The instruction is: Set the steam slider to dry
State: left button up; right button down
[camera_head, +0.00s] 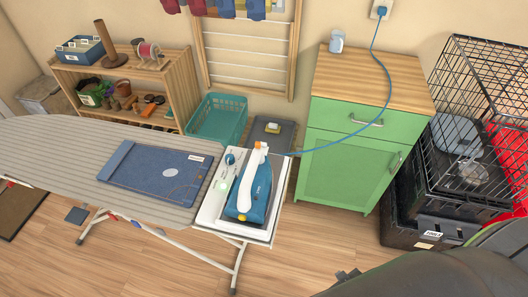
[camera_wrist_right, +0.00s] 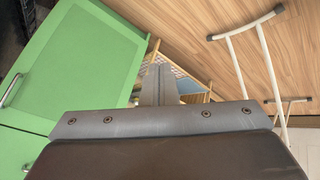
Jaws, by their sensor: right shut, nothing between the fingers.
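A teal iron (camera_head: 261,196) with a white handle lies on the white-rimmed rest (camera_head: 211,212) at the right end of the ironing board (camera_head: 60,146). The handle has an orange part at its far end, and a small yellow part shows at the near end. The steam slider is too small to make out, so its setting cannot be told. My right gripper (camera_head: 347,276) is low in the head view, right of the iron and apart from it. In the right wrist view its fingers (camera_wrist_right: 158,84) are shut and empty. My left gripper is not in view.
A blue cord (camera_head: 386,85) runs from the iron over the green cabinet (camera_head: 345,170) to the wall socket (camera_head: 381,9). A folded blue garment (camera_head: 150,172) lies on the board. A wire crate (camera_head: 470,120) on black totes stands right.

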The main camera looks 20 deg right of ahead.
jog(key=w+a+r+n+t+y, duration=0.3)
jog(key=w+r+n+t, duration=0.5)
jog(key=w+r, duration=1.05)
jog(key=a+r+n+y, duration=0.3)
jog(key=r+n, duration=0.2)
jog(key=r, duration=0.2)
jog(key=a+r+n+g+y+b, duration=0.1)
jog(key=a+r+n+y, duration=0.2)
jog(key=r, duration=0.5)
jog(key=a+r+n+y, duration=0.4)
jog(key=r+n, duration=0.3)
jog(key=r, duration=0.1)
jog(key=shift+s+y, duration=0.35)
jog(key=shift+y, duration=0.05)
jog(key=shift+w+a+r, duration=0.1)
jog(key=shift+a+r, duration=0.05)
